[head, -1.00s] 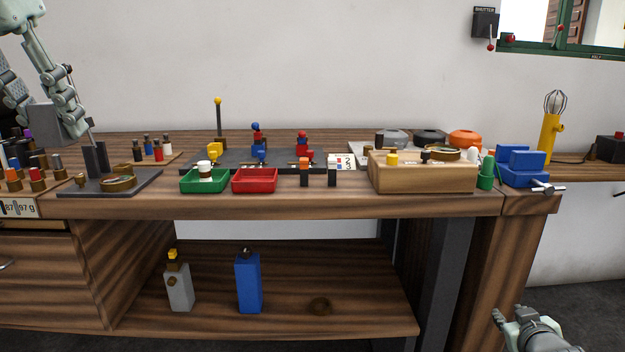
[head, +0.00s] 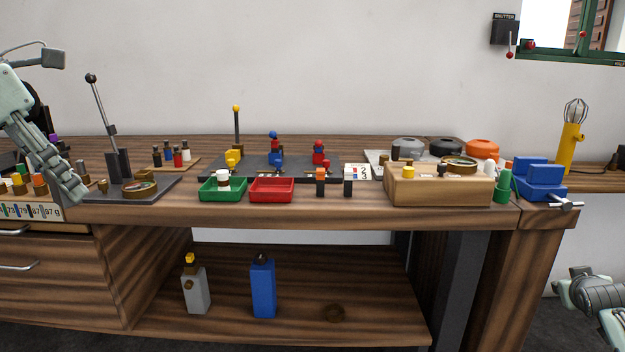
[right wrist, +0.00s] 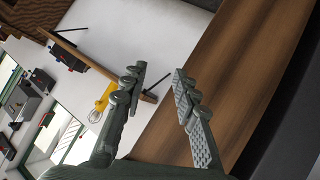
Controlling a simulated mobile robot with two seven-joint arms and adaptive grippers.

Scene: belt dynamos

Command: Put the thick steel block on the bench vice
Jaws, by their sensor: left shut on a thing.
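The blue bench vice (head: 540,181) stands at the right end of the bench, and nothing shows between its jaws. My left gripper (head: 72,192) is at the far left, by the rack of small coloured-top pieces. It is shut, but what it holds is hidden by the fingers. I cannot pick out the thick steel block for certain. My right gripper is low at the right edge of the head view, in front of the bench. In the right wrist view, the right gripper (right wrist: 158,82) is open and empty.
A base with a tall black lever (head: 101,115) stands right of my left gripper. A green tray (head: 222,189), a red tray (head: 271,190) and a wooden box (head: 438,187) line the front. A yellow lamp (head: 571,148) stands behind the vice. A grey boxy piece (head: 55,58) shows above my left arm.

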